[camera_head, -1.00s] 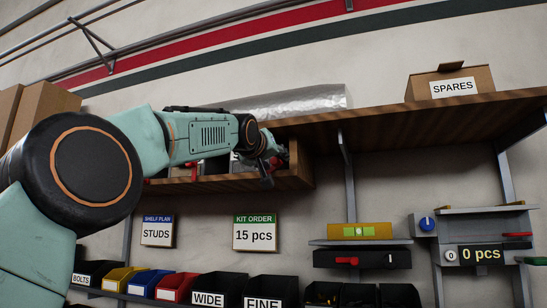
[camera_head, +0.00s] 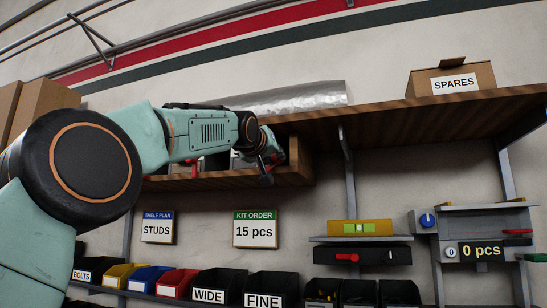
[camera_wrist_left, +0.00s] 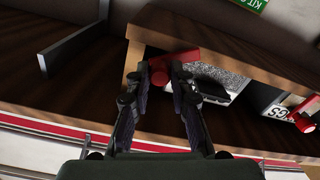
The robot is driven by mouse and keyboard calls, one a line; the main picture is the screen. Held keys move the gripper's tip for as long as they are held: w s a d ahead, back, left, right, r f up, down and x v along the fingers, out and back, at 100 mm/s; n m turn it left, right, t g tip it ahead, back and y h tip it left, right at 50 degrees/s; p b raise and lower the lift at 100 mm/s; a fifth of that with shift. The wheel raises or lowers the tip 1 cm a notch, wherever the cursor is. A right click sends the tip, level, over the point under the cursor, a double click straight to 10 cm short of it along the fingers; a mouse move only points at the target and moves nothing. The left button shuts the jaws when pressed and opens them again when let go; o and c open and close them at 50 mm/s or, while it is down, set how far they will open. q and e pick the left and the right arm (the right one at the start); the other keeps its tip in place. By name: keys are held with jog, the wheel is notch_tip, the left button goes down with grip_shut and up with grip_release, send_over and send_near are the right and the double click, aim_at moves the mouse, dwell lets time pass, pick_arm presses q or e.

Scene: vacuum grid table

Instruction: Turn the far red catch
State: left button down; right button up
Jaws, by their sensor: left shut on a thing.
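My left gripper (camera_head: 270,164) reaches into the low wooden shelf bay in the head view. In the left wrist view its two fingers (camera_wrist_left: 170,72) are shut on a red catch (camera_wrist_left: 178,60), at the bay's end next to the wooden end panel. A second red catch (camera_wrist_left: 303,120) shows at the right of the wrist view, by a white label. In the head view a red catch (camera_head: 193,168) shows left of the gripper, under my forearm. My right gripper is in neither view.
The wooden shelf (camera_head: 400,118) runs above, with a SPARES box (camera_head: 463,79) on it. A bracket (camera_head: 347,175) hangs right of the bay. Labelled bins (camera_head: 208,287) stand below. A black unit with a red lever (camera_head: 347,258) sits lower right.

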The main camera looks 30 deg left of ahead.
pick_arm(q)
jog(key=m, duration=0.2)
jog(key=f+m, duration=0.1)
jog(key=shift+d+m, duration=0.3)
jog(key=shift+f+m, duration=0.3)
jog(key=shift+m, duration=0.45)
jog(key=shift+f+m, duration=0.3)
jog(key=shift+m, duration=0.45)
jog(key=shift+w+f, duration=0.1)
jog(key=c, duration=1.2)
grip_release()
jog(key=shift+d, duration=0.1)
jog(key=shift+o, duration=0.2)
